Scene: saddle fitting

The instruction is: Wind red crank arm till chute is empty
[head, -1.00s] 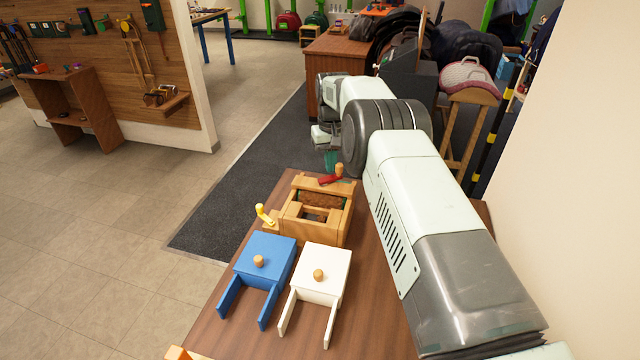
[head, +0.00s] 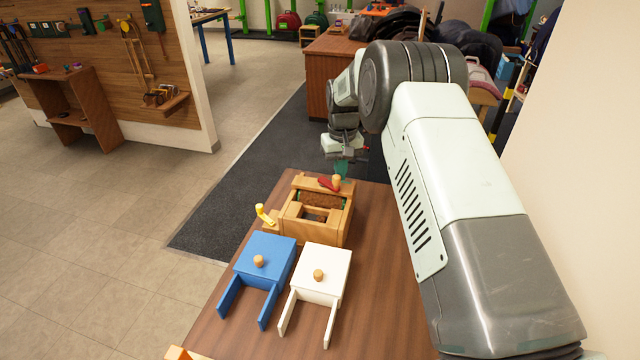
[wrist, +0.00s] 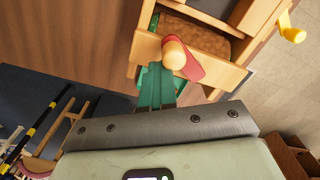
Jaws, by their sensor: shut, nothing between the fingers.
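The wooden box (head: 330,233) stands on the brown table, with an open top and a brown, grainy-looking mass (wrist: 205,37) in its trough. The red crank arm (head: 326,184) is at its far end and carries a wooden knob (head: 337,179). In the wrist view the red crank arm (wrist: 192,66) and its knob (wrist: 175,52) lie just beyond my fingertips. My gripper (head: 342,172) has teal fingers, shut and empty, right behind the knob; the wrist view also shows them (wrist: 154,72). I cannot tell whether they touch the knob. How full the trough is cannot be told.
A yellow crank (head: 264,214) sticks out at the box's left. A blue box (head: 266,247) and a white box (head: 325,262), each with a round knob and two arms, stand in front. The table (head: 385,290) is bare at right, under my arm.

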